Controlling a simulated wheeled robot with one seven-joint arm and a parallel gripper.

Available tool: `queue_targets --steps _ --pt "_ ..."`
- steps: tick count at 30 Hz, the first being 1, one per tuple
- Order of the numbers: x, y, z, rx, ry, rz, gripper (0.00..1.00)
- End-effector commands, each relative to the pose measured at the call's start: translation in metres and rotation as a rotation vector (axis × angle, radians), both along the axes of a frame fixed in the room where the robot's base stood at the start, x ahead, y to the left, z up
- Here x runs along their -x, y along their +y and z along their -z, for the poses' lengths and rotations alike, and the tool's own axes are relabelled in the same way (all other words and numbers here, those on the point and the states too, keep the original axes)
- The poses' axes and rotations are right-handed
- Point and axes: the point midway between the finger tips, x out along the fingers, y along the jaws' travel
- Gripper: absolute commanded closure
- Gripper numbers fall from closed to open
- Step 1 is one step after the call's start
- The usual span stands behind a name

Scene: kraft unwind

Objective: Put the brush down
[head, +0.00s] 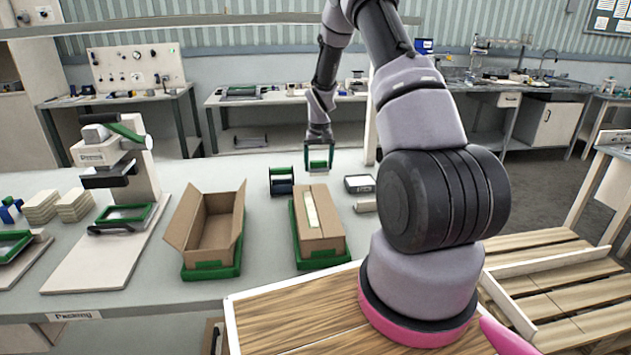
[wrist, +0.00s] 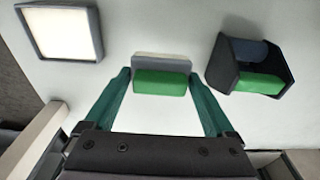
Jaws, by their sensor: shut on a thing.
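The brush is a short green block with a grey strip. It shows between my fingertips in the wrist view (wrist: 160,83) and, small, in the head view (head: 318,166). My gripper (head: 318,153) is shut on it, with a green finger on each side in the wrist view (wrist: 160,76). My gripper is over the far part of the pale bench (head: 255,163). I cannot tell whether the brush touches the bench. A dark holder with a green front (head: 282,181) stands to the left of my gripper in the head view and to its right in the wrist view (wrist: 248,66).
A square device with a pale panel (head: 359,183) and a grey block (head: 365,205) lie right of a taped carton (head: 318,222). An open carton (head: 211,230) stands left of that. A press (head: 125,165) is farther left. Bare bench surrounds the brush.

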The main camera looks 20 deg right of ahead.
Motion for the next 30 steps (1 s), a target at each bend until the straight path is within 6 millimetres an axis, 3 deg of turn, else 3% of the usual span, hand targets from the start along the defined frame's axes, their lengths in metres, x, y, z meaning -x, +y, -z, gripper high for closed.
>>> queue_targets --steps 13,25,26,30 --pt "0.000 0.001 0.051 0.000 0.001 0.001 0.55" --pt "0.000 0.001 0.058 0.000 -0.001 0.001 0.55" --pt "0.000 0.001 0.057 0.000 -0.001 0.001 0.00" --pt "0.000 0.001 0.057 0.000 -0.001 0.001 0.00"
